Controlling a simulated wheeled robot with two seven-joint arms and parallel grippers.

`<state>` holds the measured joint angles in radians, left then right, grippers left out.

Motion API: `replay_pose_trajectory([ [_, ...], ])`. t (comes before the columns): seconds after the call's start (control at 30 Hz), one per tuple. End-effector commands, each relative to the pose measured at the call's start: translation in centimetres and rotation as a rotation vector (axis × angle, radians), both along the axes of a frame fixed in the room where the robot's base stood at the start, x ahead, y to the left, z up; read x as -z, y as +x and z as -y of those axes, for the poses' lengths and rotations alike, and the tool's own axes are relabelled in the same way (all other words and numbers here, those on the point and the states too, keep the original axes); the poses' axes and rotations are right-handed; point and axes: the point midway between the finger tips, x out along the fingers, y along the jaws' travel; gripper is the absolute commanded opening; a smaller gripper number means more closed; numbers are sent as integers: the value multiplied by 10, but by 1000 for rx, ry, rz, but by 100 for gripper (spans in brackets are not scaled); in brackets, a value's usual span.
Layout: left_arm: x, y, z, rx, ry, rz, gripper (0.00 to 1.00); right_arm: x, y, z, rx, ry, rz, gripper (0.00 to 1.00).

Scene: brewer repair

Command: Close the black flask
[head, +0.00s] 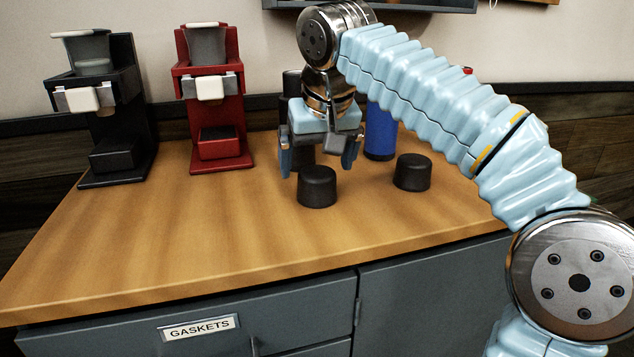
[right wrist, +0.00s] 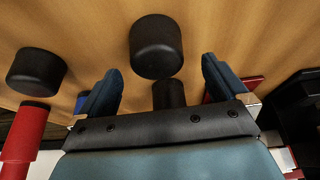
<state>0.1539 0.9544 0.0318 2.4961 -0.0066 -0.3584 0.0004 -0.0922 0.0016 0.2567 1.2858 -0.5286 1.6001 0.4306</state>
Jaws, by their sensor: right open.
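My right gripper (head: 316,170) is open above the counter, pointing down, with nothing held. In the right wrist view its two blue fingers (right wrist: 160,66) stand apart. The black flask (head: 292,85) stands behind the gripper and is mostly hidden by it. In the right wrist view the flask (right wrist: 168,94) shows between the fingers. A black lid (head: 317,187) sits on the counter just in front of the gripper; it also shows in the right wrist view (right wrist: 156,46). A second black lid (head: 412,172) sits to the right. My left gripper is not in view.
A blue flask (head: 380,132) stands behind the second lid. A red flask (right wrist: 24,145) shows in the right wrist view. A black brewer (head: 120,120) and a red brewer (head: 224,135) stand at the back left. The front left of the wooden counter (head: 160,240) is clear.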

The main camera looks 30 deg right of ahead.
Motion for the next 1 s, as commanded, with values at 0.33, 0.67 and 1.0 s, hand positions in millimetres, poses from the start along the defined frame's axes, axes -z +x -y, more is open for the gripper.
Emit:
replay_pose_trajectory([
  [0.33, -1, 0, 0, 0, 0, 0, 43, 40, 15, 7, 1, -1, -2, 100],
  [0.67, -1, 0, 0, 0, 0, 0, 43, 48, 18, 7, 0, 0, 0, 100],
  [1.0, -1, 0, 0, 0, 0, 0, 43, 47, 18, 7, 0, 0, 0, 65],
])
